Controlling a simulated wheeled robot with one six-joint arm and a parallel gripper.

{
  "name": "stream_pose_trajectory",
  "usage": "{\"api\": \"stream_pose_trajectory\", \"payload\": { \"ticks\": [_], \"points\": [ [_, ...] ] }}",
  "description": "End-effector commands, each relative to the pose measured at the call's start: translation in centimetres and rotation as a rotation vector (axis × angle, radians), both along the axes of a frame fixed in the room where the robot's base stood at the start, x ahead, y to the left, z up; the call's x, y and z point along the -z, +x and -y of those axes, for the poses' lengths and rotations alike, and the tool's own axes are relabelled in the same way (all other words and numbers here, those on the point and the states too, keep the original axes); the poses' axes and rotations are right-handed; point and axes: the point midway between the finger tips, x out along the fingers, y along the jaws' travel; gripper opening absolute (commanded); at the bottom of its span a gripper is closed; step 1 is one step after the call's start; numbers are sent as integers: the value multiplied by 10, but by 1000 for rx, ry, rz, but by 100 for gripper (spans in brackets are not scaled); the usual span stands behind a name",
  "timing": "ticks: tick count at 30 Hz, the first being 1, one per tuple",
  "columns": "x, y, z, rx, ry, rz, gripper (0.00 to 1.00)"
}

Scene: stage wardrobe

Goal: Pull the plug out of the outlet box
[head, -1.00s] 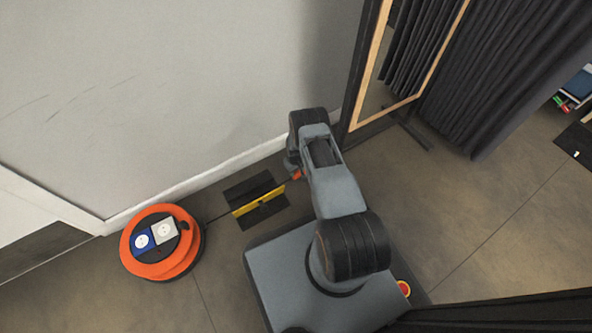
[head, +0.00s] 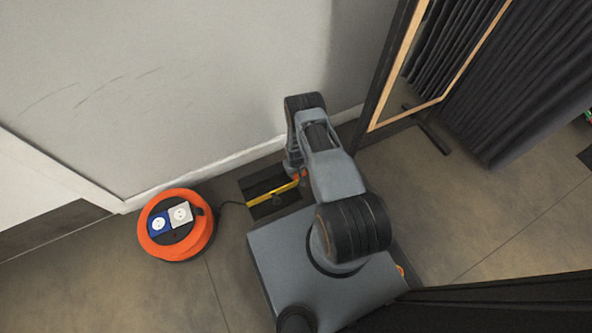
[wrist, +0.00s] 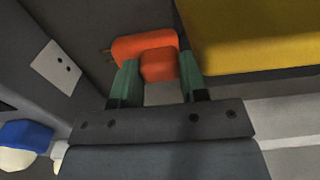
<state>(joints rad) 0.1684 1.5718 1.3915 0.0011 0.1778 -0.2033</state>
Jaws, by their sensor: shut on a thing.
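My gripper (wrist: 158,66) is shut on an orange plug (wrist: 148,46), which sits between its green fingers in the wrist view. The plug's metal prongs show bare on its left side, pointing towards a pale socket plate with holes (wrist: 54,68). Plug and plate are apart, with a gap between them. A yellow surface (wrist: 255,35) also fills the upper right of the wrist view. In the head view my arm hides most of the gripper.
An orange cable reel (head: 200,236) with blue and white sockets stands left of the box, and a dark cable runs between them. A wood-framed mirror (head: 385,90) and dark curtains (head: 500,95) stand to the right. A blue object (wrist: 25,133) shows at lower left in the wrist view.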

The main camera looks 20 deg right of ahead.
Motion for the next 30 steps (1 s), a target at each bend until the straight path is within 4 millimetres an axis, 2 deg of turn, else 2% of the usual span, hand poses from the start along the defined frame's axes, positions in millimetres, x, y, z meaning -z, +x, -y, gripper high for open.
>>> {"api": "stream_pose_trajectory", "payload": {
  "ticks": [2,3,10,20,23,30],
  "points": [
    [0,1,0,-4,0,1,0],
    [0,0,0,-4,0,0,42],
    [0,0,1,-1,0,0,64],
    [-5,0,2,0,0,0,66],
    [-19,1,2,0,0,1,66],
    [-69,1,2,0,0,1,66]
  ]
}}
